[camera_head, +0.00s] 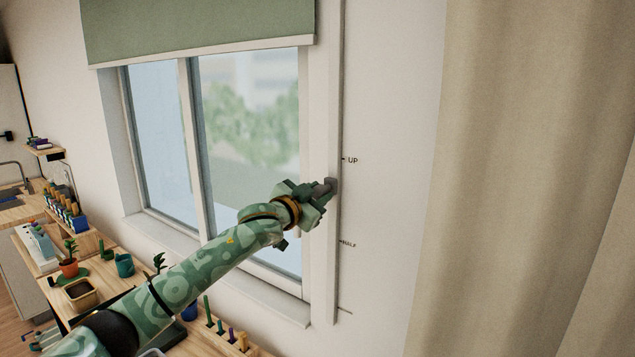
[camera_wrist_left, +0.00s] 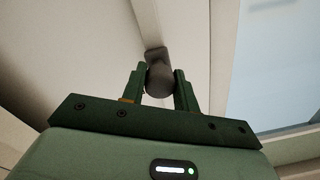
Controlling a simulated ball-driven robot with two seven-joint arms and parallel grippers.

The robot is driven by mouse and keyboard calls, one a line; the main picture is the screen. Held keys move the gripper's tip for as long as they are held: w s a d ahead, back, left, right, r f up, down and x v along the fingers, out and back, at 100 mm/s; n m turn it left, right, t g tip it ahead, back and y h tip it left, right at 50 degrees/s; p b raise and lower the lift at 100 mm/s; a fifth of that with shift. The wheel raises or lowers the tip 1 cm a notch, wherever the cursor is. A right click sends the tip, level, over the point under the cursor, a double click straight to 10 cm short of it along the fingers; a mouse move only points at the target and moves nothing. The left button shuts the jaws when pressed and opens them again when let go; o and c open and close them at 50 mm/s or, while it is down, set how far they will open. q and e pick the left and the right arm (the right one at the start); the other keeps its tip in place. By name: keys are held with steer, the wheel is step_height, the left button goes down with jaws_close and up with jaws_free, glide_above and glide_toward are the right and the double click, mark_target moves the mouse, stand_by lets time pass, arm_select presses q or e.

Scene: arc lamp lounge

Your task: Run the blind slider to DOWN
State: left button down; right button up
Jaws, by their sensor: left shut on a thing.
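The blind slider is a grey knob (camera_head: 330,184) on a narrow vertical track (camera_head: 333,262) to the right of the window. It sits a little below the UP mark (camera_head: 350,160) and above the HALF mark (camera_head: 347,243). A lower mark (camera_head: 345,310) is too small to read. My left gripper (camera_head: 320,191) is shut on the knob. The left wrist view shows the round grey knob (camera_wrist_left: 159,80) between the two green fingers. The green blind (camera_head: 200,25) covers only the top of the window. My right gripper is not in view.
The window sill (camera_head: 265,302) juts out below the window, left of the track. A beige curtain (camera_head: 510,180) hangs at the right. A wooden bench (camera_head: 100,245) with potted plants and tools stands at the lower left.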

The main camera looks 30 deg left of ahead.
arm_select(q)
step_height(320, 180, down, 39)
steer(key=b, duration=1.8)
steer(key=shift+s+d+f, duration=0.1)
steer(key=shift+f, duration=0.05)
steer(key=c, duration=1.1)
jaws_free()
steer(key=shift+o, duration=0.2)
steer(key=s+a+p, duration=0.1)
steer(key=s+p, duration=0.1)
steer(key=s, duration=1.4)
steer(key=shift+a, duration=0.35)
